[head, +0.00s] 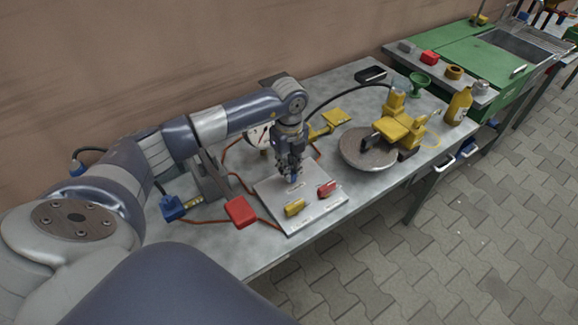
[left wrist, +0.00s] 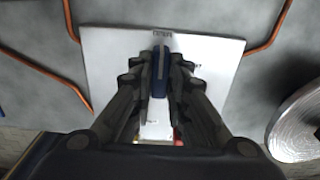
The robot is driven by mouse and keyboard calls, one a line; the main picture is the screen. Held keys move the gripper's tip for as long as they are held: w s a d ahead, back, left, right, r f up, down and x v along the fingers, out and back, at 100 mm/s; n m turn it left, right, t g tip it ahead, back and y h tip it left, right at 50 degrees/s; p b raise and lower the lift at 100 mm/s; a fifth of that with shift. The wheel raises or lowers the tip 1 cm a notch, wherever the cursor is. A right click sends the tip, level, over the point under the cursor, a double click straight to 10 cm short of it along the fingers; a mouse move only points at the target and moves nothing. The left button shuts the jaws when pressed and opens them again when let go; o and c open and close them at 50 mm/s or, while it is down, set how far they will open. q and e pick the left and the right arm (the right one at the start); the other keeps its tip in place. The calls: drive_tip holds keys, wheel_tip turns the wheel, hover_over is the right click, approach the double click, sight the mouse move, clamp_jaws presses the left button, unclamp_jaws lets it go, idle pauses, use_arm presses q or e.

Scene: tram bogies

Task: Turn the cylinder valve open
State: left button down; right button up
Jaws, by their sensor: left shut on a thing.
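A pale valve panel (head: 270,203) lies flat on the grey workbench. It carries a blue handle (left wrist: 161,63), a yellow handle (head: 294,207) and a red handle (head: 327,189), with small labels too tiny to read. My left gripper (head: 291,172) points down over the far part of the panel. Its fingers (left wrist: 163,75) are shut on the blue handle, one on each side, and hide much of it in the head view. In the left wrist view the blue handle runs lengthwise between the fingers. My right gripper is not in view.
Right of the panel stand a round metal disc (head: 362,152) and a yellow clamp-like fixture (head: 398,128). A gauge (head: 258,136) and orange hoses lie behind and left. A red block (head: 240,211) and a blue block (head: 172,208) sit left of the panel.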

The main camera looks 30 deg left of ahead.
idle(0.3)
use_arm(q)
drive_tip(key=c, duration=1.6)
unclamp_jaws()
drive_tip(key=shift+o, duration=0.2)
wheel_tip(320, 180, up, 12)
